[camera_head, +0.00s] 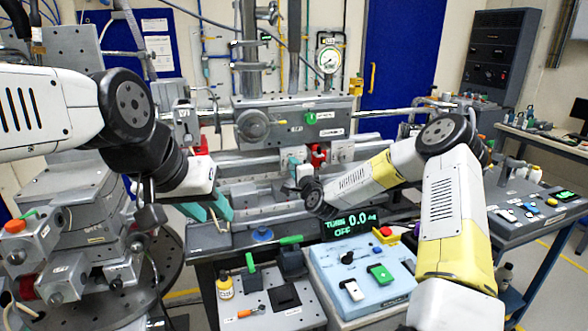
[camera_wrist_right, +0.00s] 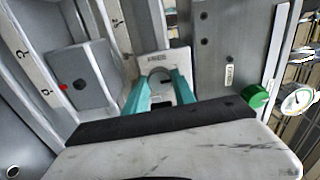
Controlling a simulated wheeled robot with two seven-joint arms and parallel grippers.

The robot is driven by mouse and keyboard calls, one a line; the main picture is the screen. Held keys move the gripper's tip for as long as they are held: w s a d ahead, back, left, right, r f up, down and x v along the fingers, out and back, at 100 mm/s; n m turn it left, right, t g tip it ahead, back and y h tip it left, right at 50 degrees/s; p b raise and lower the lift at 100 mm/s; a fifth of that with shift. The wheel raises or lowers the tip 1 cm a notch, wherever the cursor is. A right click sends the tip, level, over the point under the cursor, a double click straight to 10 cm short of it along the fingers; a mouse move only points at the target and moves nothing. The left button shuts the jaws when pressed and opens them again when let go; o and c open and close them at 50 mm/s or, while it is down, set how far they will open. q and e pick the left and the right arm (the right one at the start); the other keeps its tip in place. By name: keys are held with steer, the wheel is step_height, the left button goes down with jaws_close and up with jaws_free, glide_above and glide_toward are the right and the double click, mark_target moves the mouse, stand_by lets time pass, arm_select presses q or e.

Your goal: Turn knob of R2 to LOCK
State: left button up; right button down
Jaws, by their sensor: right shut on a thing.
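My right gripper (camera_wrist_right: 160,88) has its teal fingers closed around a small grey knob (camera_wrist_right: 159,74) on a light block in the right wrist view. A small label (camera_wrist_right: 156,58) sits just above the knob; its print is too small to read surely. The fingers hide much of the knob, so its setting cannot be told. In the head view this gripper (camera_head: 297,174) reaches the carriages on the rail, partly hidden by its own wrist. My left gripper (camera_head: 208,208) hangs in front of the rail at the left, its teal fingers apart and nothing seen between them.
A red clamp (camera_head: 318,155) stands close to the right gripper. A blue control box (camera_head: 360,275) with a lit display (camera_head: 350,226) and a grey panel (camera_head: 265,300) with green handles lie in front. A dial gauge (camera_head: 330,59) stands behind. Stacked stages (camera_head: 85,240) fill the left.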

steer(key=shift+f+m, duration=0.1)
steer(key=shift+m, duration=0.2)
stand_by(0.4)
steer(key=c, duration=1.3)
jaws_free()
steer(key=v, duration=0.8)
steer(key=shift+a, duration=0.1)
